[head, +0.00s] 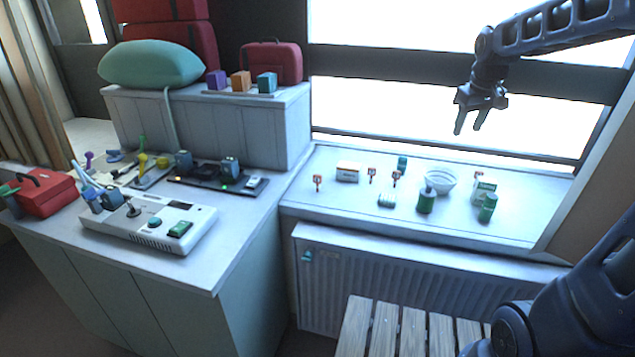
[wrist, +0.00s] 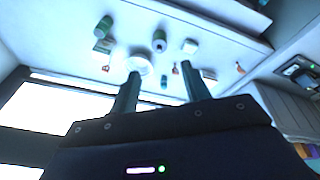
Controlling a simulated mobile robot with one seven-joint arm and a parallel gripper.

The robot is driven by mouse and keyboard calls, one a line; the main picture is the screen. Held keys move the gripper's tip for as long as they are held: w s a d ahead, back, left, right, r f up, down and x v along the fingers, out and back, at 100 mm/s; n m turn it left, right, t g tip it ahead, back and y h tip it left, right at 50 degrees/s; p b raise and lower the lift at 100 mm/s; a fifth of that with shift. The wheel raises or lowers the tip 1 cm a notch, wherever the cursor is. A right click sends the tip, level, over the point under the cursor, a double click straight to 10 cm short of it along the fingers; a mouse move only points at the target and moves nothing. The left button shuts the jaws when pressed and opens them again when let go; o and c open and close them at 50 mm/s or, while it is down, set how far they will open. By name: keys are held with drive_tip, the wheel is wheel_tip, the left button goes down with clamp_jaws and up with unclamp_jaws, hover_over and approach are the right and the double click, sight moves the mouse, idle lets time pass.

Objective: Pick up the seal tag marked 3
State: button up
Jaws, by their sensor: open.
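Small red-and-white seal tags stand on the white window sill (head: 330,215). One tag (head: 318,182) is at the left end, one (head: 372,174) is right of the small white box, and one (head: 396,178) is just beside it. A bit of red by the box at the right may be another tag. Their numbers are too small to read, so I cannot tell which is marked 3. My gripper (head: 468,126) is open and empty, high above the sill's right part. In the wrist view, orange-red tags (wrist: 239,68) (wrist: 175,68) show beyond my open fingers (wrist: 160,72).
Among the tags stand a white bowl (head: 440,182), green bottles (head: 426,201) (head: 488,208), a white roll (head: 386,201), a white box (head: 347,172) and a green-and-white box (head: 484,187). A radiator (head: 370,285) and slatted bench (head: 384,330) are below. The sill's front left is clear.

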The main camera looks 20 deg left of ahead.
drive_tip(key=w+a+f+n+g, duration=0.1)
drive_tip(key=w+a+f+n, duration=0.2)
drive_tip(key=w+a, duration=0.75)
drive_tip(key=n+g, duration=0.2)
drive_tip(key=n, duration=0.6)
hover_over(317, 175)
drive_tip(key=f, duration=2.1)
drive_tip(key=shift+s+d+f, duration=0.2)
drive_tip(key=shift+d+f, duration=0.1)
drive_tip(key=shift+a+f, duration=0.2)
drive_tip(key=shift+f, duration=0.35)
wheel_tip(317, 175, down, 5)
drive_tip(key=shift+r, duration=0.15)
drive_tip(key=shift+w+f, duration=0.15)
drive_tip(key=shift+f, duration=1.2)
drive_tip(key=shift+w+f, duration=0.1)
drive_tip(key=shift+f, duration=1.2)
clamp_jaws()
